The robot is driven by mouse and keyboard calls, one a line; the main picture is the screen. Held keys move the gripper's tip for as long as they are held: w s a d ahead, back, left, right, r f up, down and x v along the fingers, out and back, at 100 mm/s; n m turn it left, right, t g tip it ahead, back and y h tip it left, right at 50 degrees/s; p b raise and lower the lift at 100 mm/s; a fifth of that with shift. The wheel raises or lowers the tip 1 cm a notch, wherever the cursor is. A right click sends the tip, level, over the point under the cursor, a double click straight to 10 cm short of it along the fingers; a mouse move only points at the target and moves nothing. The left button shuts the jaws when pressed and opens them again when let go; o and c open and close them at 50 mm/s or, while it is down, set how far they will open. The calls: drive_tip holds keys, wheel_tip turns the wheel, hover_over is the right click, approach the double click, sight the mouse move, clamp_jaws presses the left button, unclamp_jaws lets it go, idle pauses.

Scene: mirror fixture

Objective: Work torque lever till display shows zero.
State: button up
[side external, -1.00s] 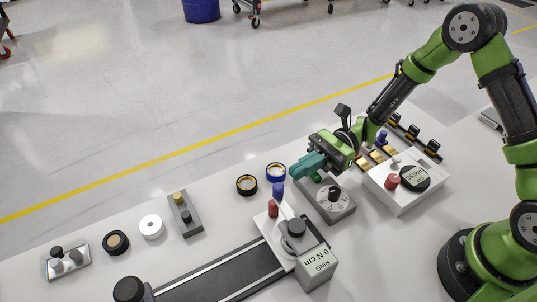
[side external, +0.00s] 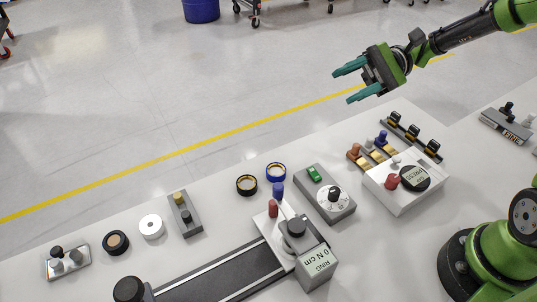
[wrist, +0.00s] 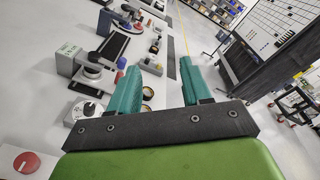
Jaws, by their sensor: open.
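The display (side external: 318,262) is on the front of a grey block at the end of a dark rail; it reads "RING 0 N cm". It also shows in the wrist view (wrist: 66,58). Beside it, a white plate carries a black round knob (side external: 294,228), a red knob (side external: 272,208) and a blue knob (side external: 278,190). I cannot tell for sure which part is the torque lever. My gripper (side external: 352,83) is open and empty, high above the far side of the table, well away from the display. Its two teal fingers (wrist: 160,72) are spread in the wrist view.
A grey dial box (side external: 333,198) with a green button stands right of the display fixture. A white "PRESS" box (side external: 408,190) with a red knob is further right.

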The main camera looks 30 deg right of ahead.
drive_tip(key=s+a+r+n+h, duration=0.2)
drive_tip(key=s+a+r+n, duration=0.15)
drive_tip(key=n, duration=0.35)
drive_tip(key=n+t+h, duration=0.2)
drive_tip(key=n+h, duration=0.4)
drive_tip(key=n, duration=1.3)
approach(278, 186)
drive_tip(key=shift+x, duration=5.1)
